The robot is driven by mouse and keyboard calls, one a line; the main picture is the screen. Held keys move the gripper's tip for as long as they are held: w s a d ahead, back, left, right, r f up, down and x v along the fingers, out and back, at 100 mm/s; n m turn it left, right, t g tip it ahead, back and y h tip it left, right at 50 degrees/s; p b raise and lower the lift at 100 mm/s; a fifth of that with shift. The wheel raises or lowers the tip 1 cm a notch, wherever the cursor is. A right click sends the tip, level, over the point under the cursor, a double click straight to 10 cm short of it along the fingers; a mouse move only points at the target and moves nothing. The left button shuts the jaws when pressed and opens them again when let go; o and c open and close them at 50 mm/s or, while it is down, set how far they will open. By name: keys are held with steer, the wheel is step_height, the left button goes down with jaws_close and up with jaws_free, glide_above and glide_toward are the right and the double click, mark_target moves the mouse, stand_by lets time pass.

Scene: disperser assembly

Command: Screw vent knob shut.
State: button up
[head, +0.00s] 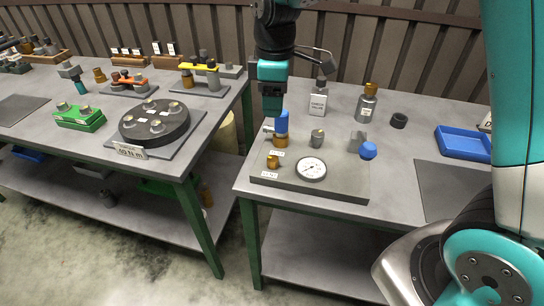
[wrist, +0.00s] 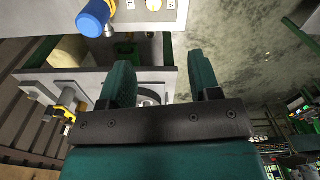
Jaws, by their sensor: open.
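A small brass knob (head: 272,162) stands at the front left of the grey fixture plate (head: 340,188), beside small white labels. I take it for the vent knob, but the label text is too small to read. It also shows at the top edge of the wrist view (wrist: 153,4). A blue-topped part (head: 281,122) with a brass base stands just behind it, and also shows in the wrist view (wrist: 94,18). My gripper (head: 271,116) is above and behind the brass knob. In the wrist view my gripper (wrist: 163,78) is open, with nothing held between its fingers.
A blue tray (head: 463,143) is at right. Another bench is at left, across a gap.

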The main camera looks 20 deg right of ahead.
steer(key=w, duration=0.1)
steer(key=p, duration=0.2)
glide_toward(273, 158)
step_height(273, 158, down, 10)
steer(key=shift+a+r, duration=0.1)
steer(key=shift+a, duration=0.1)
steer(key=shift+c, duration=0.5)
steer(key=c, duration=0.8)
